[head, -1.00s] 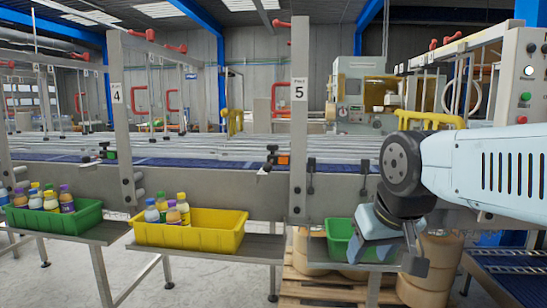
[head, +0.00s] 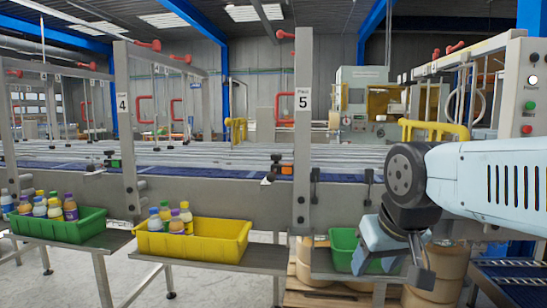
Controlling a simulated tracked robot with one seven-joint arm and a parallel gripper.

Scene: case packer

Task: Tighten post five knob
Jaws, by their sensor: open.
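Post five (head: 302,160) is a grey upright with a white "5" label, standing in the middle of the head view at the conveyor's near side. A red knob (head: 285,34) sticks out to the left at its top. A dark clamp with an orange-red block (head: 287,168) sits left of the post at rail height. My gripper (head: 392,268) hangs low at the right, pointing down, right of and well below the red knob. It is open and apart from the post. Its fingers are partly hard to make out over the green bin.
A yellow bin (head: 195,252) and a green bin (head: 60,230), both with bottles, stand on shelves at the left. Another green bin (head: 343,243) is partly behind my gripper. Post four (head: 126,130) stands left. A control panel (head: 528,90) is at the right.

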